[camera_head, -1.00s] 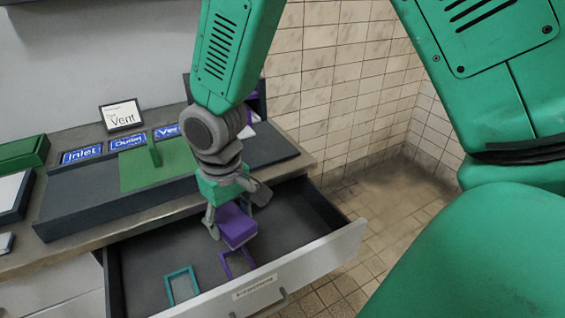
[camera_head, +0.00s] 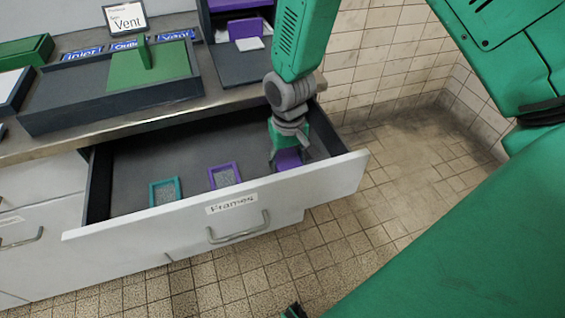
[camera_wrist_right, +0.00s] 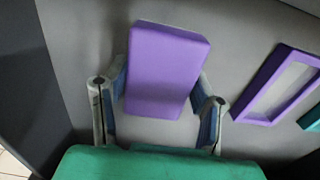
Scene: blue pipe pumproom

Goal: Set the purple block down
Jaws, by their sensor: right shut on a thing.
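The purple block (camera_head: 289,159) is low inside the open drawer (camera_head: 128,186), near its right end. My right gripper (camera_head: 287,166) is shut on it, with the fingers mostly hidden behind the drawer front and the block. In the right wrist view the purple block (camera_wrist_right: 166,68) lies between the two fingers of my right gripper (camera_wrist_right: 160,104), above or on the grey drawer floor. I cannot tell whether the block touches the floor. My left gripper is not in view.
A purple frame (camera_head: 225,175) and a teal frame (camera_head: 165,191) lie on the drawer floor left of the block. The drawer front (camera_head: 325,182) is labelled "Frames". A dark tray (camera_head: 60,115) with a green panel (camera_head: 150,92) stands on the counter.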

